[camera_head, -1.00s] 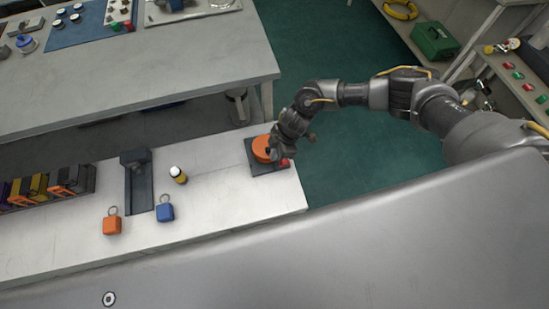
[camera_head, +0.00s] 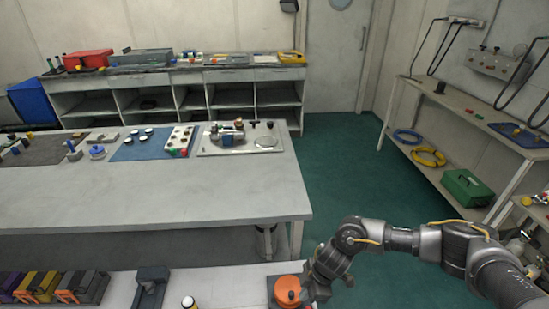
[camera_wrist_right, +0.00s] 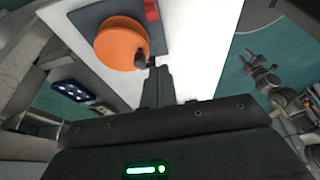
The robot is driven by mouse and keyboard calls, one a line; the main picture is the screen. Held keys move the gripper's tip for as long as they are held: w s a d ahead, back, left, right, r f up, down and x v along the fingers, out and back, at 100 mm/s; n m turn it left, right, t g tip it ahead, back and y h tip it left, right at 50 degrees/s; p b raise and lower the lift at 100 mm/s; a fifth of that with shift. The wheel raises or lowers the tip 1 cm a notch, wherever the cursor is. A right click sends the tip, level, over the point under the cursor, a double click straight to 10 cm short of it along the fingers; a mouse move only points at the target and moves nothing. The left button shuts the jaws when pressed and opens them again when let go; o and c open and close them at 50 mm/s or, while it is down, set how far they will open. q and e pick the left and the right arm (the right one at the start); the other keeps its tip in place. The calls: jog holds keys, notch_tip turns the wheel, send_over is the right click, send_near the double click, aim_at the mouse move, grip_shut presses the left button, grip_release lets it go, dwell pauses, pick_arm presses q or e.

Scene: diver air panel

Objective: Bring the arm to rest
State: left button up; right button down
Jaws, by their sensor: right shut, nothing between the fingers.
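My right arm comes in from the right in the head view, bent down toward the end of the near bench. My right gripper (camera_head: 308,296) is beside an orange round knob (camera_head: 287,289) on a dark plate, partly cut off by the picture's bottom edge. In the right wrist view, the gripper's fingers (camera_wrist_right: 154,80) are shut and empty, with their tips close by the orange knob (camera_wrist_right: 121,43). I cannot tell whether they touch it. My left gripper is not in view.
The near bench carries a row of coloured blocks (camera_head: 55,287), a dark stand (camera_head: 150,285) and a small bottle (camera_head: 188,302). A long table (camera_head: 150,195) with mats and parts stands beyond it. Green floor (camera_head: 335,160) is open between it and the right-hand shelves (camera_head: 460,125).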

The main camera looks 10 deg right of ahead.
jog(key=s+a+r+m+t+y, duration=0.2)
jog(key=s+a+r+t, duration=0.15)
jog(key=a, duration=0.45)
jog(key=s+a+r+m+t+y, duration=0.1)
jog(key=s+a+r+t+y, duration=0.2)
jog(key=a, duration=0.6)
jog(key=s+d+f+m+g+h, duration=0.15)
jog(key=s+d+m+h, duration=0.25)
jog(key=s+d+m, duration=0.7)
jog(key=s+d+f+m+g+h, duration=0.15)
jog(key=s+d+h, duration=0.35)
jog(key=d, duration=1.2)
notch_tip(320, 180, down, 24)
jog(key=s+g, duration=0.1)
jog(key=s+d+f+g, duration=0.1)
jog(key=s+d+f, duration=0.1)
jog(key=s+f, duration=1.4)
jog(key=shift+s+d+f, duration=0.25)
jog(key=shift+s+d, duration=0.05)
jog(key=shift+d, duration=0.05)
